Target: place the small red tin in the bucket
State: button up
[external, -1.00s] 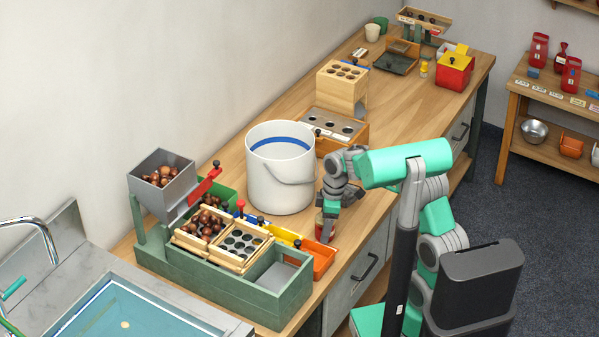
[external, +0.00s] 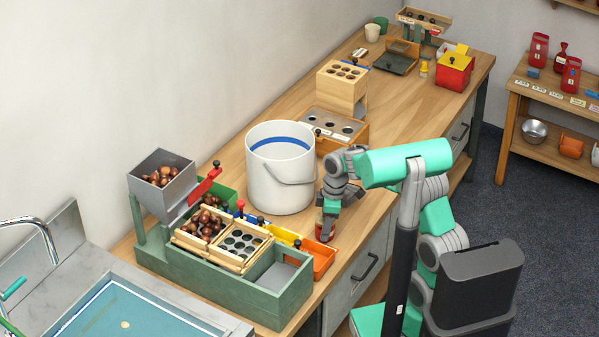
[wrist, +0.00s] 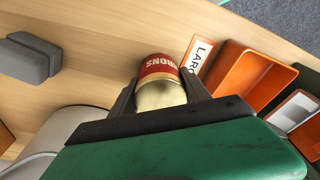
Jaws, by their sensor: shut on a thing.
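The small red tin (wrist: 158,72) has a red band with white lettering and a pale gold body. It sits between the two fingers of my gripper (wrist: 160,90) in the wrist view, and the fingers are shut on it. In the external view my gripper (external: 329,222) points down at the bench's front edge, and the tin (external: 323,230) is mostly hidden there. I cannot tell whether the tin touches the bench. The white bucket (external: 265,185) stands upright to the left of my gripper, with a blue band inside and a wire handle. Part of its wall shows in the wrist view (wrist: 65,128).
An orange bin (external: 322,262) lies close to my gripper, beside a green tray (external: 270,297) with chestnut racks. A wooden box with a holed metal top (external: 345,135) stands behind the bucket. A red box (external: 453,72) stands at the far end.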

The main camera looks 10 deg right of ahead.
jog(key=shift+r, duration=0.35)
notch_tip(320, 180, up, 3)
jog(key=shift+w+f+p, duration=0.1)
jog(key=shift+f+p, duration=0.1)
jog(key=shift+p, duration=0.1)
jog(key=s+d+r+p, duration=0.1)
jog(key=s+d+r, duration=0.4)
jog(key=s+r, duration=0.65)
jog(key=w+a+r+m+p, duration=0.3)
jog(key=w, duration=0.6)
jog(key=w+a+r+m+t+p, duration=0.1)
jog(key=w+a+r+m+p, duration=0.2)
jog(key=w, duration=0.6)
jog(key=w+a+r+m+p, duration=0.2)
jog(key=w+r+p, duration=0.15)
jog(key=w, duration=0.45)
jog(key=w+a+f+m+h+p, duration=0.2)
jog(key=w+a+f+m+p, duration=0.15)
jog(key=w+f+m, duration=0.6)
jog(key=f, duration=0.4)
jog(key=f+n+b, duration=0.1)
jog(key=f, duration=0.4)
jog(key=f+n, duration=0.1)
jog(key=f, duration=0.4)
jog(key=shift+w+a+f, duration=0.1)
jog(key=shift+w+a, duration=0.05)
jog(key=shift+a, duration=0.2)
jog(key=o, duration=1.7)
